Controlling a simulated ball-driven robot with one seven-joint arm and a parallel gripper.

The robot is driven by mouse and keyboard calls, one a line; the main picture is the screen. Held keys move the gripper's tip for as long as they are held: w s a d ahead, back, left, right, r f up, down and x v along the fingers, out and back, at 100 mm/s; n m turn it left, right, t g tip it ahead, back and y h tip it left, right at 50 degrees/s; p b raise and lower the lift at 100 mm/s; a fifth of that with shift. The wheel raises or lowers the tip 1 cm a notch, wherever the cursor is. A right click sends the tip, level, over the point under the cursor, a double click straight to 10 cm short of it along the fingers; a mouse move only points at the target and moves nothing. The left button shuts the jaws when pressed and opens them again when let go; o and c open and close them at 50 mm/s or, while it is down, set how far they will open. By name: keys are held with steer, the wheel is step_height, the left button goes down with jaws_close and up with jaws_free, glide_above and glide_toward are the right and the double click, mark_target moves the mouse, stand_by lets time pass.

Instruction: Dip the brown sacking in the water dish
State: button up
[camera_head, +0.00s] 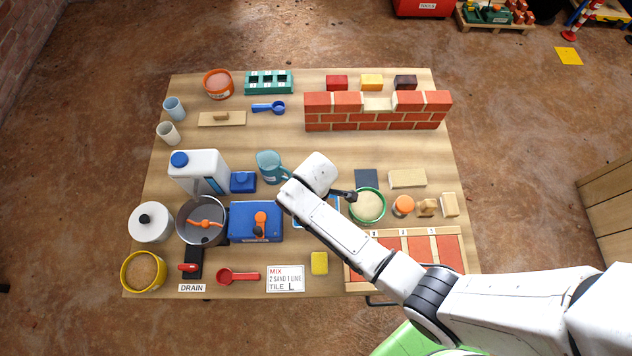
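My gripper (351,195) is above the middle of the table, with its dark fingers pointing right beside a green-rimmed bowl of pale material (367,206). The fingers are small and partly merged, so I cannot tell whether they are open or shut. A light-blue-edged dish (297,222), probably the water dish, lies under my arm and is mostly hidden by it. A flat tan rectangle (407,178) lies to the right of a dark slate square (366,178). It may be the brown sacking, but I cannot tell for sure.
A brick wall (375,119) stands at the back right with a gap in its top row. A blue jug (271,167), white canister (197,172) and blue box (256,222) stand left of my arm. A yellow sponge (319,263) lies at the front.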

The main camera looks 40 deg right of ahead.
steer(key=shift+f+b, duration=0.45)
steer(key=shift+f, duration=0.2)
stand_by(0.8)
steer(key=shift+r, duration=0.1)
stand_by(0.4)
steer(key=shift+r+p, duration=3.45)
steer(key=shift+p, duration=0.25)
